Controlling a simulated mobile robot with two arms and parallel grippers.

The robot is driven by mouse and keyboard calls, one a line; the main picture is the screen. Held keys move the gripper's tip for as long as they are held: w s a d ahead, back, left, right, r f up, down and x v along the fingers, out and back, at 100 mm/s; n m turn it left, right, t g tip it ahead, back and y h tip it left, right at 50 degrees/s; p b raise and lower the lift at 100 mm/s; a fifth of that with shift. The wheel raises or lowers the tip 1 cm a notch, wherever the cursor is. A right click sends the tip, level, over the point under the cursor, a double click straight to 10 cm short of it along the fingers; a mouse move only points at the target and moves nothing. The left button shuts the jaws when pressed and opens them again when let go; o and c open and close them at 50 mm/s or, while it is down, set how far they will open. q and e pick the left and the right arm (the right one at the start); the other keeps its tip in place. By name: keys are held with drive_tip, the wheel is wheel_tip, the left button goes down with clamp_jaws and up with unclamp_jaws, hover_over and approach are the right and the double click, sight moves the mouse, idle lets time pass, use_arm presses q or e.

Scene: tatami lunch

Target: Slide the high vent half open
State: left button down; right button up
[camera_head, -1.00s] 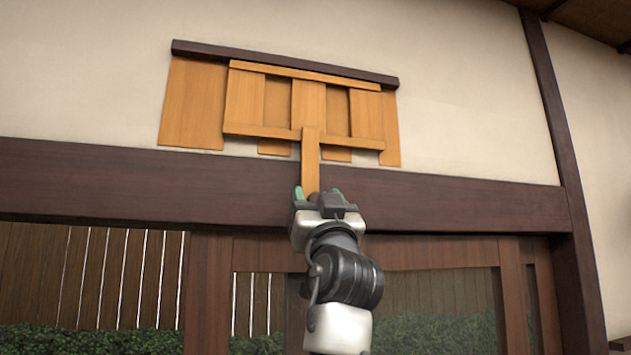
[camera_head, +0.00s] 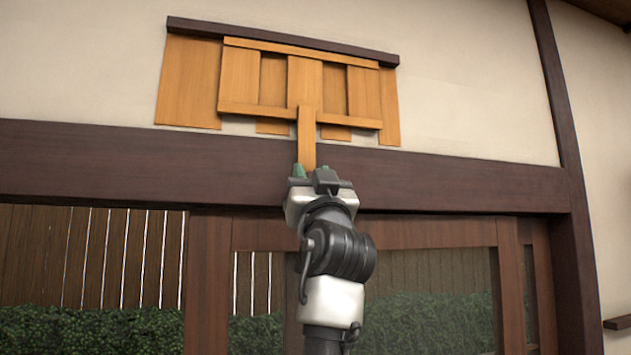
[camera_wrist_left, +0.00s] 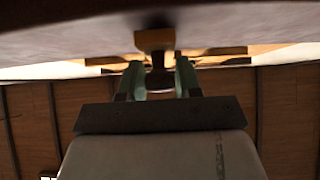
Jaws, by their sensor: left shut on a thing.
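The high vent is a wooden slatted panel high on the wall. Its sliding front panel (camera_head: 305,82) has upright slats, a cross bar and a long handle (camera_head: 306,135) hanging down. The fixed slats (camera_head: 188,82) behind it show at the left, at the right and in the gaps, so no clear opening shows. My left gripper (camera_head: 312,172) is shut on the lower end of the handle, coming from below. In the left wrist view, the handle (camera_wrist_left: 155,40) stands between my two green fingers (camera_wrist_left: 160,82). My right gripper is not in view.
A dark top rail (camera_head: 280,41) caps the vent. A dark wooden beam (camera_head: 430,182) runs across the wall just below it, close behind my left gripper. A dark post (camera_head: 562,150) stands at the right. The plaster wall around the vent is bare.

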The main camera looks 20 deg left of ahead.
use_arm(q)
drive_tip(key=shift+s+a+b, duration=0.15)
drive_tip(key=shift+s+a, duration=0.25)
drive_tip(key=shift+a, duration=0.2)
drive_tip(key=shift+s+a+b, duration=0.15)
drive_tip(key=shift+s+a, duration=0.25)
drive_tip(key=shift+a, duration=0.2)
drive_tip(key=c, duration=0.9)
unclamp_jaws()
drive_tip(key=shift+d, duration=0.2)
drive_tip(key=b+v, duration=0.7)
drive_tip(key=v, duration=0.3)
drive_tip(key=shift+s+d+f, duration=0.15)
drive_tip(key=shift+s+f, duration=0.05)
drive_tip(key=shift+f, duration=0.1)
drive_tip(key=shift+w, duration=0.1)
